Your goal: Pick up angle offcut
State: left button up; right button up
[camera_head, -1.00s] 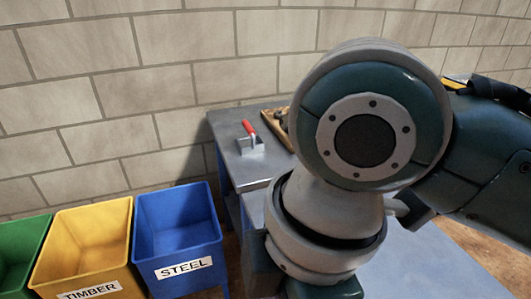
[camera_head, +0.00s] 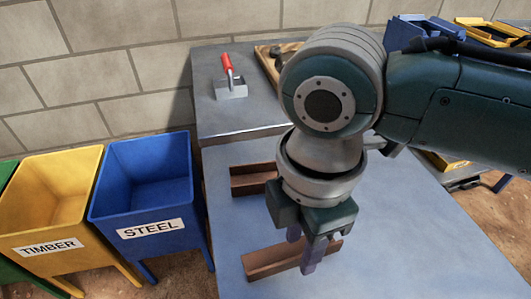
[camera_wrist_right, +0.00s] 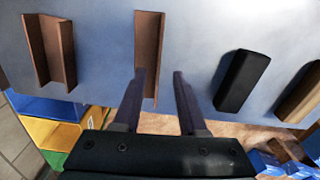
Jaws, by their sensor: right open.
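A rusty brown angle offcut (camera_head: 272,262) lies on the blue-grey table, partly hidden behind my right gripper in the head view. In the right wrist view the angle offcut (camera_wrist_right: 149,42) runs up from near the left fingertip, with its lower end between the fingers. My right gripper (camera_head: 303,252) points down over this piece. It is open and empty, with its two fingers (camera_wrist_right: 160,74) apart. I cannot tell how high the fingertips are above the piece. My left gripper is not in view.
A second rusty piece, channel-like (camera_head: 252,180), lies farther back on the table. A black block (camera_wrist_right: 242,80) and a wooden block (camera_wrist_right: 301,92) lie on the other side. Blue STEEL (camera_head: 150,205) and yellow TIMBER (camera_head: 50,215) bins stand left.

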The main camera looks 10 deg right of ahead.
aim_at(298, 257)
notch_tip(298, 257, down, 3)
jog(key=shift+w+b, duration=0.1)
jog(key=shift+b, duration=0.2)
grip_shut()
dwell(1.2)
